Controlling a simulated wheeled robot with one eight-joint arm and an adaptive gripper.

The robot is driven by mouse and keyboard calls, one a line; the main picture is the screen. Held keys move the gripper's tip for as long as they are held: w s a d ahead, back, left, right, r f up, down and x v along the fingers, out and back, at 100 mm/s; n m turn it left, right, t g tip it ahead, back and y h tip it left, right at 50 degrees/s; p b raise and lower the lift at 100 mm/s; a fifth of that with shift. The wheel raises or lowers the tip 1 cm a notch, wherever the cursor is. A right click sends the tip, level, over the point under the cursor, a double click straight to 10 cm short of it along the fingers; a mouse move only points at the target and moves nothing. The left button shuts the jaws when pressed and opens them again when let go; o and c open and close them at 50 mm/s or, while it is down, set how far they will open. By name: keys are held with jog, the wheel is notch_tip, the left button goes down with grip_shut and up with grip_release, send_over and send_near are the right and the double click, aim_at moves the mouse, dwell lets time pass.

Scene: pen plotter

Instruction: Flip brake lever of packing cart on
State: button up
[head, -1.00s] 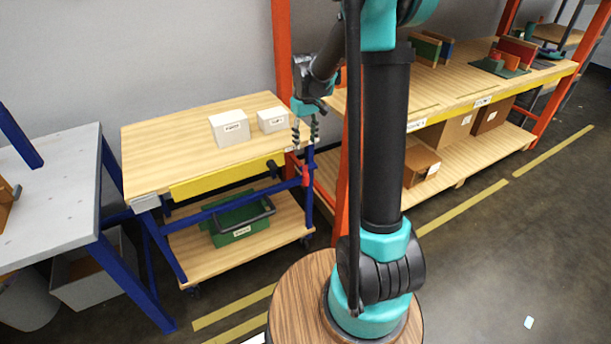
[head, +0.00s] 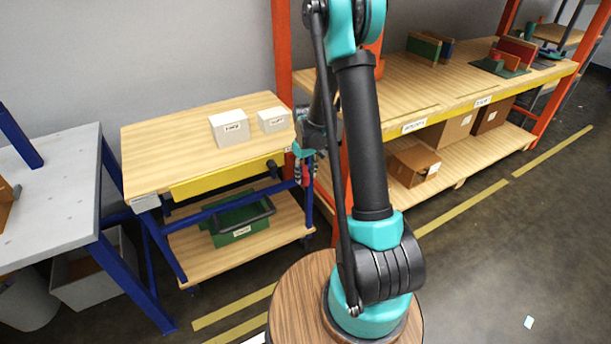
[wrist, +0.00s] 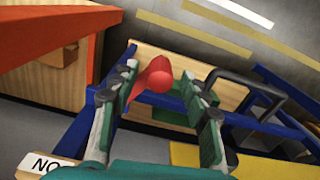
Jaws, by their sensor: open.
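The packing cart (head: 140,165) has a wooden top, blue legs and a yellow front rail. Its red brake lever (wrist: 155,82) with a round end shows in the wrist view, between the two fingers of my gripper (wrist: 165,92). The fingers are open, one on each side of the lever; I cannot tell if either touches it. In the head view my gripper (head: 305,168) is at the cart's right front corner, pointing down, and mostly covers the lever.
A green crate (head: 240,221) sits on the cart's lower shelf, and two white boxes (head: 230,137) stand on its top. An orange rack post (head: 282,45) and a shelving rack (head: 450,100) stand close on the right. A grey table (head: 55,190) stands at left.

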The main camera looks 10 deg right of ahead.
jog(key=shift+f, duration=0.25)
jog(key=shift+c, duration=0.5)
grip_shut()
